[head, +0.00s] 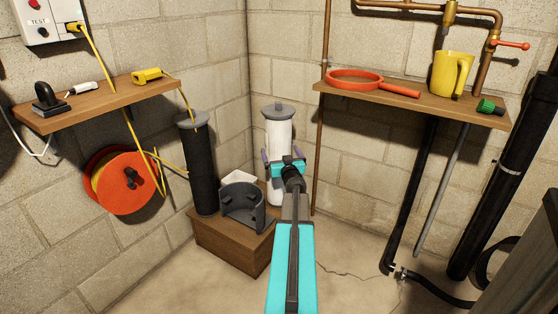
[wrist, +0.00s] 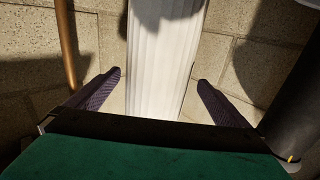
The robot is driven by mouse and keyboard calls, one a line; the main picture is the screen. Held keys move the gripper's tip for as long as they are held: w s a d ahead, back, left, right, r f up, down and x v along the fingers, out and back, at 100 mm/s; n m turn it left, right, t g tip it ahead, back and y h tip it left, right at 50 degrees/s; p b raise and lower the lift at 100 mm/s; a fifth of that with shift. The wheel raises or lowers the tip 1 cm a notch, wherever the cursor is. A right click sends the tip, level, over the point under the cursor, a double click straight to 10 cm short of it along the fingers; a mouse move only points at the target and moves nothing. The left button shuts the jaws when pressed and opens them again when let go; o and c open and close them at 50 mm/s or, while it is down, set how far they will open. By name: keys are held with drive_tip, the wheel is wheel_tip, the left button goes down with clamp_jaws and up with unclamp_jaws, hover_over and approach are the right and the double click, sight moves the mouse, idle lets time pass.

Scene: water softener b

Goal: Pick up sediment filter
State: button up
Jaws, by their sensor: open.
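The sediment filter, which I take to be the white pleated cylinder with a grey cap (head: 279,131), stands upright near the corner. My gripper (head: 281,154) is in front of it, with one finger toward each side. In the wrist view the white filter (wrist: 165,45) runs between the two spread fingers of my gripper (wrist: 160,79). A gap shows on both sides, so the fingers do not grip it. The filter's lower part is partly hidden by my gripper and arm.
A dark cylinder with a grey cap (head: 199,165) and a dark curved holder (head: 243,207) stand left on a wooden box (head: 231,246). A copper pipe (head: 321,150) rises close on the right. Wooden shelves (head: 100,103) (head: 420,102) hang on both walls.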

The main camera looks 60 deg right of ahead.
drive_tip(key=shift+d, duration=0.1)
drive_tip(key=shift+f+b+x, duration=0.15)
drive_tip(key=shift+b+x, duration=0.5)
drive_tip(key=shift+x, duration=0.15)
drive_tip(key=shift+f+b+x, duration=0.1)
drive_tip(key=shift+b+x, duration=0.55)
drive_tip(key=shift+x, duration=0.15)
drive_tip(key=shift+b+x, duration=0.3)
drive_tip(key=shift+x, duration=0.65)
drive_tip(key=shift+s+d+r, duration=0.1)
drive_tip(key=shift+r, duration=0.1)
drive_tip(key=c, duration=1.9)
drive_tip(key=shift+r, duration=0.15)
